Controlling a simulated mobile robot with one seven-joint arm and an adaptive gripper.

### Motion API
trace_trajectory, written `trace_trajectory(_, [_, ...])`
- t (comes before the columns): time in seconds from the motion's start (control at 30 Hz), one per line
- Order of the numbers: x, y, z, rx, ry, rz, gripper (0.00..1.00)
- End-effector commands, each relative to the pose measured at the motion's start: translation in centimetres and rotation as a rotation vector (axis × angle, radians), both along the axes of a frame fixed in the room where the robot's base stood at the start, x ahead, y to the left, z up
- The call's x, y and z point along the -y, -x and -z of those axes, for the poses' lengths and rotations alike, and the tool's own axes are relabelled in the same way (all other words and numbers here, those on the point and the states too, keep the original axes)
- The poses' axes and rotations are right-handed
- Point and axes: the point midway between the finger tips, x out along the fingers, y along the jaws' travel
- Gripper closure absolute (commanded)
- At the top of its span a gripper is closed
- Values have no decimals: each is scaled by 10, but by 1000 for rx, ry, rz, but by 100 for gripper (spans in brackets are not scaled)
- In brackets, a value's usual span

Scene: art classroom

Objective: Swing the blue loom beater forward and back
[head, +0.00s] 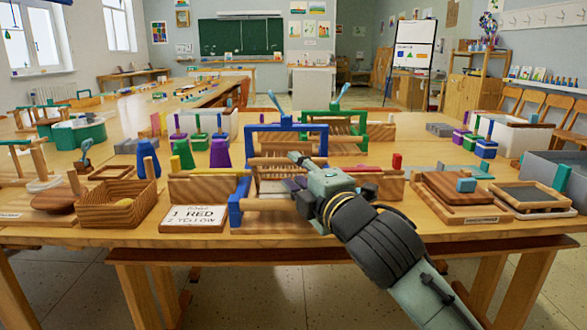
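The blue loom (237,203) stands near the front edge of the wooden table, in the middle of the head view. Its beater seems to be the blue arch (262,127) with a small block on top and a thin blue lever (273,101) rising from it. The arch looks about upright. My arm comes in from the lower right, and my gripper (303,168) is in front of the loom's right half, covering part of its threads and right side. Its fingers are small and dark against the loom. I cannot tell whether they touch the beater.
A green loom (362,123) stands just behind the blue one. A wooden basket (118,204) and a white "1 RED 2 YELLOW" card (195,217) are to the left. Wooden boards (455,190) and a grey bin (555,172) are to the right. The table is crowded.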

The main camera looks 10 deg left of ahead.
Motion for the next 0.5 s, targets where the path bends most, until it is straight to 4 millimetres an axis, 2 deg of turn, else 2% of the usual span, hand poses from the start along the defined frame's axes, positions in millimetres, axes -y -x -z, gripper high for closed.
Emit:
trace_trajectory(0.3, [44, 53, 2, 2, -1, 3, 67])
trace_trajectory(0.5, [58, 71, 3, 1, -1, 1, 67])
